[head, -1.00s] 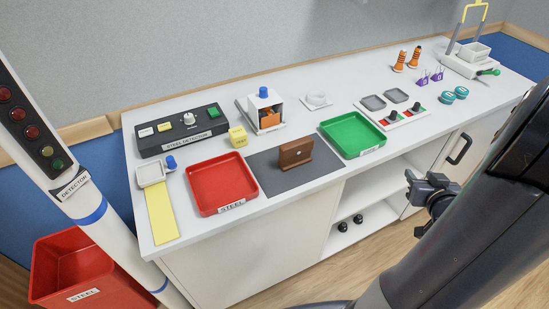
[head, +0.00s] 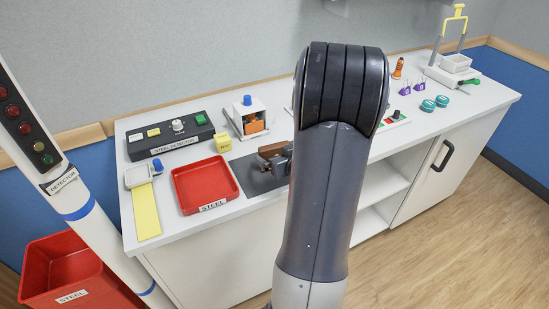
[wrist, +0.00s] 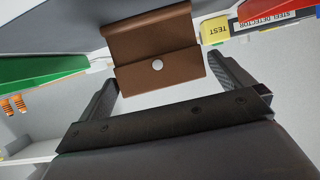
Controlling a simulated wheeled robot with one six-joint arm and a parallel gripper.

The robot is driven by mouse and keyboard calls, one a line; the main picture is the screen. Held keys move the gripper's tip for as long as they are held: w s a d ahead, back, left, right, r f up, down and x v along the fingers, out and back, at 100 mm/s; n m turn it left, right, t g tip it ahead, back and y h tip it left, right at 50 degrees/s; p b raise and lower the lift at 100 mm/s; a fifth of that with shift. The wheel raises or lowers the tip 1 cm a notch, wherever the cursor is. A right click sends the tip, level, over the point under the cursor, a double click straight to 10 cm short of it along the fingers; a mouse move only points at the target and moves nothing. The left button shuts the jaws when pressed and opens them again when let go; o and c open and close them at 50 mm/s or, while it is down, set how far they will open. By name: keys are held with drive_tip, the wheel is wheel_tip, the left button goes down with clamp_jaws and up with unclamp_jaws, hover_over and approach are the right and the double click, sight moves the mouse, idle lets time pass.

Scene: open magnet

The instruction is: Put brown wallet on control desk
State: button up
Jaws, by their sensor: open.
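The brown wallet (head: 272,150) stands on a dark grey mat (head: 255,185) in the head view, partly hidden by my arm. In the wrist view the wallet (wrist: 155,45) shows its face with a round pale snap. My gripper (wrist: 166,85) is open and empty, its two fingers spread to either side of the wallet's lower part in the picture. I cannot tell whether they touch it. A dark control desk labelled STEEL DETECTOR (head: 170,140), with buttons and a knob, sits at the counter's back left; part of it also shows in the wrist view (wrist: 275,22).
A yellow TEST block (head: 223,169) and a red STEEL tray (head: 205,185) lie between the desk and the mat. A white frame with a blue top (head: 247,122) stands behind. The green tray (wrist: 45,68) is hidden by my arm in the head view.

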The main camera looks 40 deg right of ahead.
sight(277, 151)
drive_tip(key=x, duration=0.5)
drive_tip(key=shift+d+p, duration=0.15)
drive_tip(key=shift+p, duration=0.2)
drive_tip(key=shift+s, duration=0.1)
drive_tip(key=shift+r, duration=0.1)
drive_tip(key=c, duration=0.8)
drive_tip(key=shift+r, duration=0.1)
